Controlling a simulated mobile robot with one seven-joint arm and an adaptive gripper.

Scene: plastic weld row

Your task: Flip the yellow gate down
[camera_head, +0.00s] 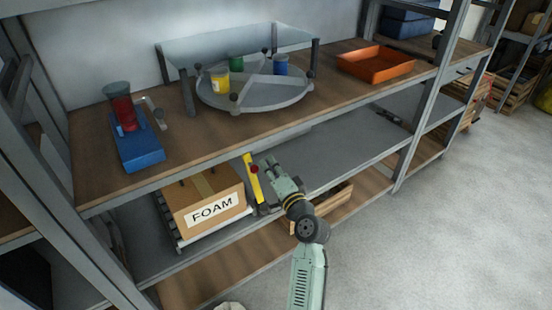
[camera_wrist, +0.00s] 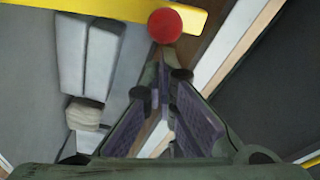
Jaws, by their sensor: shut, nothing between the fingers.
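The yellow gate (camera_head: 255,187) is a narrow bar standing upright, slightly tilted, at the right side of the FOAM box on the middle shelf. A red ball knob (camera_head: 254,169) sits on its upper part. In the wrist view, the yellow gate (camera_wrist: 120,9) crosses the top left and the red knob (camera_wrist: 165,25) is just ahead of my fingertips. My gripper (camera_head: 266,162) is shut and empty, just right of the gate's upper part. It also shows in the wrist view (camera_wrist: 163,62); I cannot tell whether it touches the knob.
The FOAM cardboard box (camera_head: 205,200) sits left of the gate. The upper wooden shelf (camera_head: 200,135) overhangs the area and bears a round grey turntable (camera_head: 255,93), a blue fixture (camera_head: 138,148) and an orange tray (camera_head: 375,64). The middle shelf (camera_head: 340,150) is mostly clear to the right.

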